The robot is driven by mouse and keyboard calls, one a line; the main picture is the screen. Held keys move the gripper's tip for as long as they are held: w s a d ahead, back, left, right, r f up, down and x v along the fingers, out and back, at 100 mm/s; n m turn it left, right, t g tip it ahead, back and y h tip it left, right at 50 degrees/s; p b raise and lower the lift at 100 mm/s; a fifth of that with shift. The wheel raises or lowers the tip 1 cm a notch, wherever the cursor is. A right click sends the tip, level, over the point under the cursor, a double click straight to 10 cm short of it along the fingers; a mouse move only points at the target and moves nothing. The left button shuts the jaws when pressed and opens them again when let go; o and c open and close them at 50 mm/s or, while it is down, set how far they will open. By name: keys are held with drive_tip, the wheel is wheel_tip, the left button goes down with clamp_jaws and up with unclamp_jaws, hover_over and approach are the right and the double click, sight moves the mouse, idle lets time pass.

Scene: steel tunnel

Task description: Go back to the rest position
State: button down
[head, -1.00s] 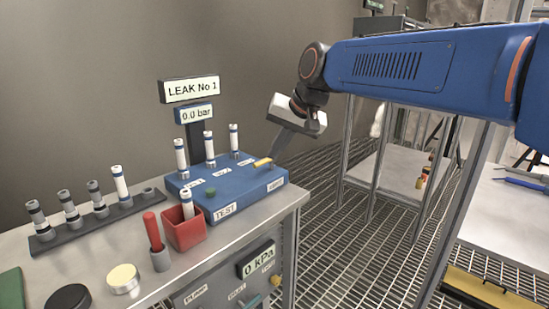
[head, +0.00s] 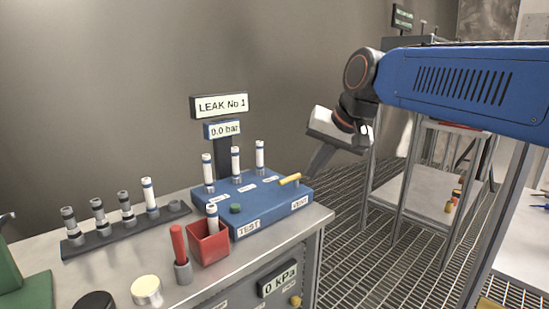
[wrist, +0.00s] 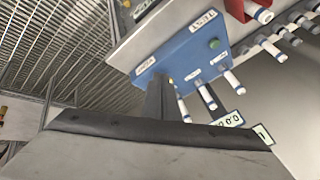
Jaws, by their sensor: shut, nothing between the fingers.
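My gripper (head: 311,175) is shut and empty in the head view. Its fingers point down and left from the pale wrist block, close to the right end of the blue test box (head: 262,216). The fingertips appear just right of the yellow lever (head: 290,179); I cannot tell whether they touch it. In the wrist view the closed fingers (wrist: 160,88) point at the blue box (wrist: 185,57), seen upside down, and the lever is not clearly visible.
A red cup (head: 208,246), a red-handled tool (head: 178,247) and a tube rack (head: 128,230) share the bench (head: 120,272). A metal shelf frame (head: 408,190) stands right, over grated floor.

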drive_tip(key=s+d+f+h, duration=0.1)
drive_tip(key=s+d+f, duration=0.3)
drive_tip(key=s+f, duration=0.3)
drive_tip(key=s+d+f+n+h, duration=0.1)
drive_tip(key=s+d+f, duration=0.4)
drive_tip(key=s+f, duration=0.3)
drive_tip(key=s+d+f+n+g+h, duration=0.1)
drive_tip(key=s+d+f, duration=0.3)
drive_tip(key=s+f, duration=0.3)
drive_tip(key=shift+s+d+f, duration=0.15)
drive_tip(key=shift+d+f, duration=0.15)
drive_tip(key=shift+f, duration=0.3)
